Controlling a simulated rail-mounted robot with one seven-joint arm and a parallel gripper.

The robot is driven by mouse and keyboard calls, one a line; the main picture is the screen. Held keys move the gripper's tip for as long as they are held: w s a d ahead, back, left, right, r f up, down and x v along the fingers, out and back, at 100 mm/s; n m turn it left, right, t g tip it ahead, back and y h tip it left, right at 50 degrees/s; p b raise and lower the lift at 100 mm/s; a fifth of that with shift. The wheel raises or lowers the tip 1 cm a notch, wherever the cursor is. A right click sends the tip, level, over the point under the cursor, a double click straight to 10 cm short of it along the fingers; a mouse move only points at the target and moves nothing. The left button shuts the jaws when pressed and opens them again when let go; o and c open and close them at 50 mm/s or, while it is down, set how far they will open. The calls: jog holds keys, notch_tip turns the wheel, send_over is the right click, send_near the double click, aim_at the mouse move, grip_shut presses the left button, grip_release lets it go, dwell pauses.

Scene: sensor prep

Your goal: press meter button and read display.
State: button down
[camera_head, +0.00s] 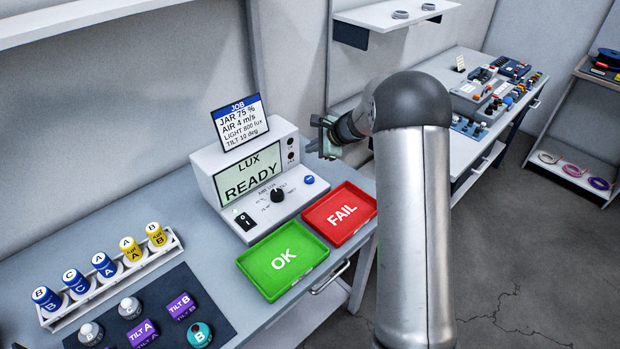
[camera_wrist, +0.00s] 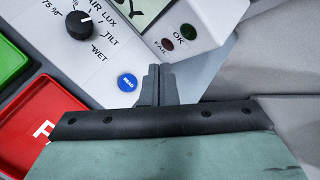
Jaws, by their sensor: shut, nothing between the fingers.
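The white meter (camera_head: 207,176) stands on the bench with its display (camera_head: 250,176) reading "LUX READY". A blue button (camera_head: 309,180) sits at the right of its sloped panel; it also shows in the wrist view (camera_wrist: 127,82). The black selector knob (camera_head: 277,194) is left of the button and also shows in the wrist view (camera_wrist: 79,25). My gripper (camera_head: 313,146) is shut and empty, at the right of the meter. In the wrist view its fingertips (camera_wrist: 158,72) appear just right of the blue button, with no visible contact.
A job card (camera_head: 240,122) stands on the meter. A green OK tray (camera_head: 283,260) and red FAIL tray (camera_head: 338,213) lie in front. A rack (camera_head: 60,323) of several labelled jars and a dark mat (camera_head: 217,322) are at lower left. My arm covers part of the bench's right side.

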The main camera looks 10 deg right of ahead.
jog(key=shift+f, duration=0.1)
jog(key=b, duration=0.6)
send_over(313, 180)
notch_tip(313, 180, down, 8)
jog(key=shift+w+r, duration=0.1)
jog(key=shift+f, duration=0.45)
jog(key=shift+f+b, duration=0.1)
jog(key=shift+b, duration=0.3)
dwell(0.9)
jog(key=shift+f+b, duration=0.3)
jog(key=shift+b, duration=0.1)
jog(key=shift+f+b, duration=0.45)
dwell(0.8)
jog(key=shift+r, duration=0.1)
jog(key=shift+r+p, duration=0.5)
jog(key=shift+r, duration=0.25)
jog(key=shift+r, duration=0.1)
